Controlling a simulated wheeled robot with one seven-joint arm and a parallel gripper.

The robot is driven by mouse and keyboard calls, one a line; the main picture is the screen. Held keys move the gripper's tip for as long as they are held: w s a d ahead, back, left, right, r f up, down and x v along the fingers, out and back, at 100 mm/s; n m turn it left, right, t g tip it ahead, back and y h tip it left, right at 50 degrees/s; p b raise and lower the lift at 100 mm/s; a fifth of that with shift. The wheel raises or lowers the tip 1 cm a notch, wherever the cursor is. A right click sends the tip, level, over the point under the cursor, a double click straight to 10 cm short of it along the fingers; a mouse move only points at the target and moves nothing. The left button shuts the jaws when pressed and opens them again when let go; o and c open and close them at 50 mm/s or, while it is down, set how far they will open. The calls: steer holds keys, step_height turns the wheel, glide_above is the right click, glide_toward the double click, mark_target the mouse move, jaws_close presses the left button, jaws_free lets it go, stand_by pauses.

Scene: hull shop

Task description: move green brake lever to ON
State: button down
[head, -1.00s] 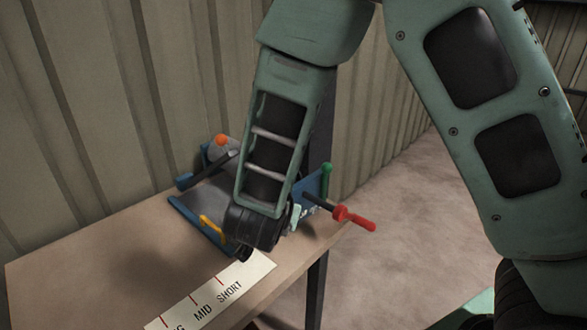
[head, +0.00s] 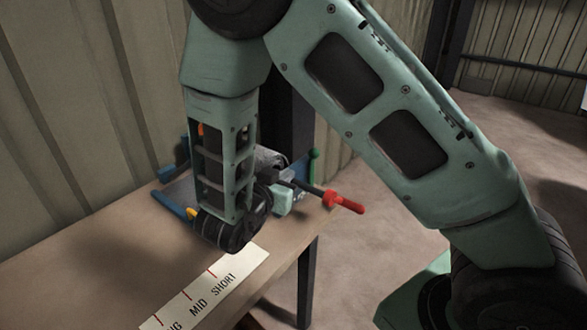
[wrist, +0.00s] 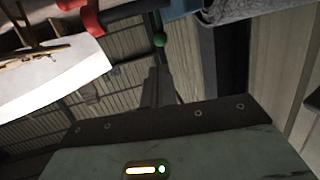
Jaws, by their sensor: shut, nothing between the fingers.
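The green brake lever (head: 313,162) stands roughly upright at the right end of the blue machine on the bench, in the head view. Its round green knob (wrist: 159,40) shows near the top middle of the wrist view. My gripper (wrist: 157,86) is shut and empty, its dark fingers pointing toward the knob, which appears just beyond their tips. No ON marking is readable.
A red handle (head: 345,202) sticks out past the bench edge, close to my gripper; red also shows in the wrist view (wrist: 90,15). An orange knob and a yellow lever (head: 191,213) are partly behind my arm. Floor is clear to the right.

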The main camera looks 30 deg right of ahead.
mark_target(314, 151)
steer(key=p+x, duration=0.2)
steer(key=x, duration=1)
steer(key=shift+w+d+f, duration=0.15)
steer(key=shift+d, duration=0.2)
steer(key=shift+d+p, duration=0.1)
steer(key=shift+p, duration=0.25)
steer(key=shift+w+d+r+g+y+p, duration=0.35)
steer(key=shift+d+r+y+p, duration=0.3)
steer(key=shift+p, duration=0.25)
steer(key=w+d+f+m+g+y+p, duration=0.1)
steer(key=w+d+f+g+y+p, duration=0.1)
steer(key=d+y+p, duration=0.5)
steer(key=shift+w+d+g, duration=0.55)
steer(key=shift+d, duration=0.55)
steer(key=shift+d+f, duration=0.1)
steer(key=shift+d, duration=0.05)
